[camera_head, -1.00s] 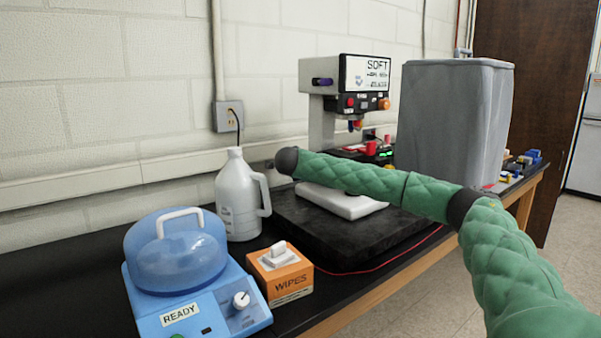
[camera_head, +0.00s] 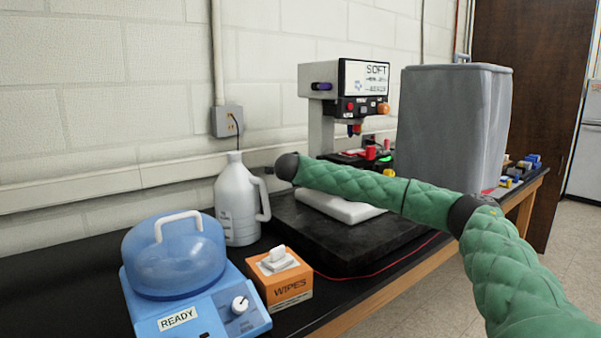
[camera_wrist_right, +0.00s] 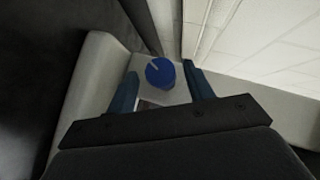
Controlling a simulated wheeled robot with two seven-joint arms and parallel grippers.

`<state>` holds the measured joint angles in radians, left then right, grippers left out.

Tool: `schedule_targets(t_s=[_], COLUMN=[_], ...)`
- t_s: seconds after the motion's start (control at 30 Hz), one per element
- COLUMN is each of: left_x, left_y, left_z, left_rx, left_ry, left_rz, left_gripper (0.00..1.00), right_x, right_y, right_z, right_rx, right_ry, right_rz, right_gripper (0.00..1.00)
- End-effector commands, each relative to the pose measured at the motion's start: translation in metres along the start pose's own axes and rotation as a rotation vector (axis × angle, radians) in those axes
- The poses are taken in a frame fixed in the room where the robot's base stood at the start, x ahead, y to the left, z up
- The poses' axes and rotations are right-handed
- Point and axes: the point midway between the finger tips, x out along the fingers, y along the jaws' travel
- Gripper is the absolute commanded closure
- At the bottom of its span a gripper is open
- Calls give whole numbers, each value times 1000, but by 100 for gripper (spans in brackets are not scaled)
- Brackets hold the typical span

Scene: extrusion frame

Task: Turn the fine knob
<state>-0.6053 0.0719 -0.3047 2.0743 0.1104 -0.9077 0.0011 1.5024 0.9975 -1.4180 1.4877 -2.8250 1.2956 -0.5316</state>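In the right wrist view a round blue knob (camera_wrist_right: 160,72) with a pale pointer line sits on a light grey surface. The two blue fingers of my right gripper (camera_wrist_right: 162,84) stand apart on either side of it, with a gap visible at least on the right. In the head view my green-sleeved right arm reaches in from the right, but its gripper is not visible. The instrument (camera_head: 364,82) with a lettered front panel stands behind the arm, with a dark purple knob (camera_head: 321,86) on its left side. My left gripper is not in view.
A white jug (camera_head: 237,202), an orange wipes box (camera_head: 288,290) and a blue domed device (camera_head: 175,262) stand left of the black slab (camera_head: 300,240). A large grey covered box (camera_head: 452,130) stands to the right. A red cable runs along the black bench top.

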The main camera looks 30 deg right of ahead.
Motion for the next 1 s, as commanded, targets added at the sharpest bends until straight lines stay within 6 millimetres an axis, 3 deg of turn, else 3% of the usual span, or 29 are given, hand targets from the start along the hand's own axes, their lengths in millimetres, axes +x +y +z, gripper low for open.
schedule_targets(t_s=[0.27, 0.5, 0.7, 1.0], left_x=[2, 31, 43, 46], left_y=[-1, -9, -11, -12], left_z=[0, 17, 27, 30], left_rx=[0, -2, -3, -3], left_ry=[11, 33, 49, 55], left_rz=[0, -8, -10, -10], left_gripper=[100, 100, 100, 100], right_x=[-9, -45, -69, -78], right_y=[0, 1, 1, 0], right_z=[0, 1, 0, -1], right_rx=[0, -1, 0, 0], right_ry=[-2, -3, -1, 1], right_rz=[-1, -1, 0, 1], right_gripper=[48, 48, 48, 48])
